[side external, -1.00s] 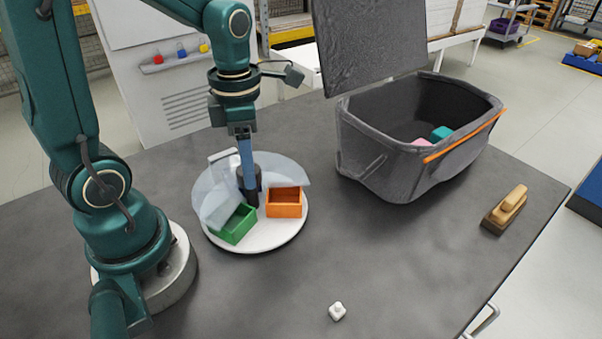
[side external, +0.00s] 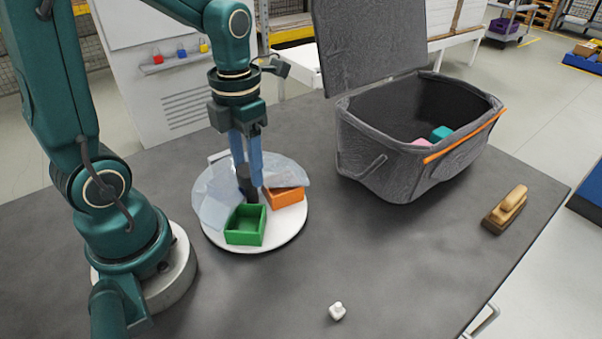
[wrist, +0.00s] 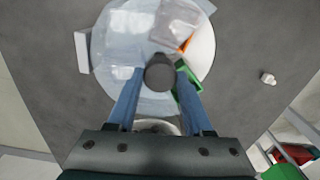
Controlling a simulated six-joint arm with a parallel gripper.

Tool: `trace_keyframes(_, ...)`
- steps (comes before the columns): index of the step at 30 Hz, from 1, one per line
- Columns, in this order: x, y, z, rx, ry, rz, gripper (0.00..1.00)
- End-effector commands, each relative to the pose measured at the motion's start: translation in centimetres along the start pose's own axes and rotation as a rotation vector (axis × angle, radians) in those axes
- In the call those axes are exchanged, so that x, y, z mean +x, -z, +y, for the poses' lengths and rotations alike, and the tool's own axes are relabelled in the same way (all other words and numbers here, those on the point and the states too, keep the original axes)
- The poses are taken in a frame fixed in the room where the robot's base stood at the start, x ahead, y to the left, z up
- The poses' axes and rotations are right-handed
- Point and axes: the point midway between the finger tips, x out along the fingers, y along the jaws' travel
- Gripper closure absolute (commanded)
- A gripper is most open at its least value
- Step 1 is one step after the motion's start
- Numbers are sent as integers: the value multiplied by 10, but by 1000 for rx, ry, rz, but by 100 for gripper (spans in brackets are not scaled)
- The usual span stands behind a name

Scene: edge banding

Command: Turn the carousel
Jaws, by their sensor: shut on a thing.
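The carousel is a round white turntable (side external: 290,232) on the table, also in the wrist view (wrist: 206,48). A clear bluish cover (side external: 214,206) lies over part of it. A dark grey knob (side external: 244,183) stands at its middle; the wrist view shows its top (wrist: 160,73). My gripper (side external: 249,182) points down with its two blue fingers on either side of the knob, shut on it. A green open box (side external: 246,238) stands at the carousel's front. An orange box (side external: 284,197) stands at its right, partly under the cover.
A grey lidded bin (side external: 390,170) with pink and teal items stands open at the back right. A wooden-handled brush (side external: 505,209) lies near the right edge. A small white object (side external: 337,311) lies in front. The table between is clear.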

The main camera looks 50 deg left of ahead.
Motion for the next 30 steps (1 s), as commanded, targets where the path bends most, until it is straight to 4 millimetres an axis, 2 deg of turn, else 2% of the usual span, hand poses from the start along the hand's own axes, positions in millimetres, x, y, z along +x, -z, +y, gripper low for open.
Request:
trace_keyframes(8,-1,-2,-1,-2,2,-8,100)
trace_keyframes(9,-1,-2,-1,-1,2,-8,38)
trace_keyframes(11,-1,-2,0,-1,2,-7,19)
trace_keyframes(22,-4,-1,0,0,0,-5,19)
trace_keyframes(30,-35,-2,0,0,0,-9,19)
